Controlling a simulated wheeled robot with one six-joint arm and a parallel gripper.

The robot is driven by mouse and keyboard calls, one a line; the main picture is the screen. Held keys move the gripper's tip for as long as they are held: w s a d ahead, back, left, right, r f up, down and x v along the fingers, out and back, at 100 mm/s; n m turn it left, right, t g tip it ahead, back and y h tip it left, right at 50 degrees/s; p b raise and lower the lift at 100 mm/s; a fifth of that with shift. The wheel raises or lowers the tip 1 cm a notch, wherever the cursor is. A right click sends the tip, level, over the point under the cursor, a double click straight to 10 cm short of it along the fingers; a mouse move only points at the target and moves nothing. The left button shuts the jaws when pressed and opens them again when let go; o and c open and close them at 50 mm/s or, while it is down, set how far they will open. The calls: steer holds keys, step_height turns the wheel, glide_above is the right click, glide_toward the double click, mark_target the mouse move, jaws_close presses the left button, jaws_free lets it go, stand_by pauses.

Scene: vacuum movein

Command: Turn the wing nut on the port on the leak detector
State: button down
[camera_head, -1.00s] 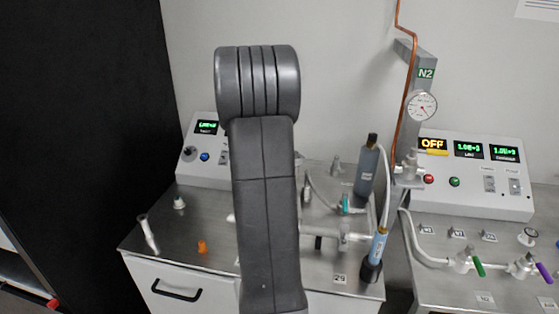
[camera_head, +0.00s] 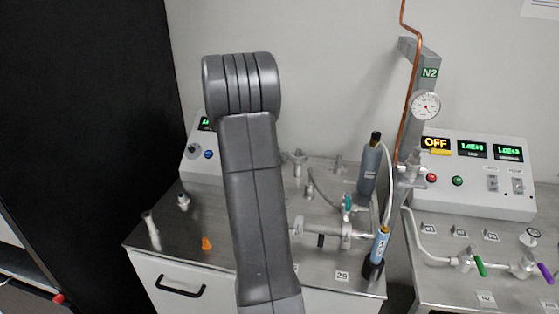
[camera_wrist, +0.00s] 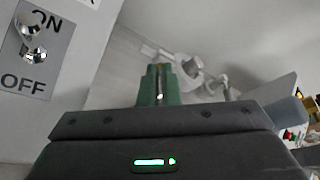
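My gripper (camera_wrist: 160,85) has green fingers that stand close together, with only a thin slit between them and no held object visible. It is hidden behind my arm in the head view. Just beyond the fingers, pale metal fittings with a round clamp-like part (camera_wrist: 192,66) show in the wrist view, apart from the fingers. I cannot make out which part is the wing nut. In the head view, a metal port fitting (camera_head: 297,160) stands on the left bench beside my arm. A white console (camera_head: 199,174) at the back left is partly covered by my arm.
An ON/OFF switch panel (camera_wrist: 34,50) is close at the left of the wrist view. The left steel bench (camera_head: 180,238) carries an orange cap (camera_head: 206,243), a white tube fitting (camera_head: 152,230) and a blue cylinder (camera_head: 380,245). A grey bottle (camera_head: 369,168) stands behind.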

steer(key=shift+f+n, duration=0.15)
steer(key=shift+n, duration=0.35)
steer(key=c, duration=1.6)
jaws_free()
steer(key=shift+a, duration=0.1)
steer(key=shift+c, duration=0.2)
steer(key=b+v, duration=0.2)
steer(key=v, duration=1.1)
steer(key=shift+s+a, duration=0.35)
steer(key=shift+f, duration=0.1)
